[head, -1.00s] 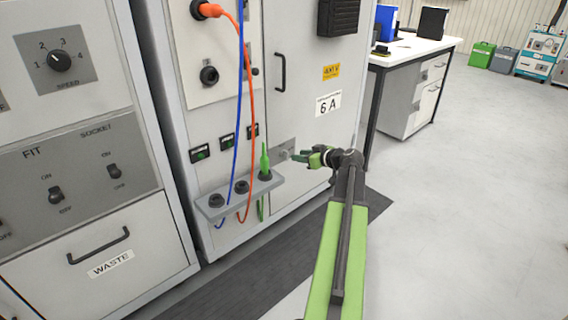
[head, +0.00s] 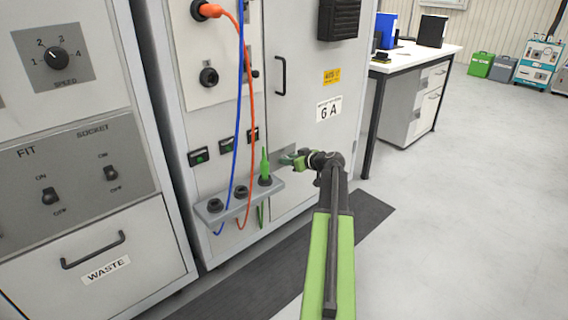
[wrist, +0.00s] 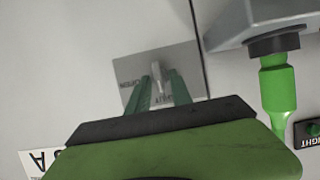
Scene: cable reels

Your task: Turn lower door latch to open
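The lower door latch is a small grey lever (wrist: 158,78) on a grey metal plate (wrist: 185,62) with lettering, fixed to the pale cabinet door. The plate (head: 284,152) also shows in the head view, partly covered by my gripper (head: 287,160). In the wrist view my gripper (wrist: 161,88) has two green fingers, apart, pointing at the plate. The lever stands between their tips, with a gap visible around it. I cannot tell whether either finger touches it. The lever is hidden in the head view.
A grey socket shelf (head: 238,200) with a green plug (head: 265,166) stands close left of the latch. Blue (head: 238,120) and orange (head: 252,120) cables hang there. A door handle (head: 281,76) is above. A white desk (head: 415,55) stands right; the floor between is clear.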

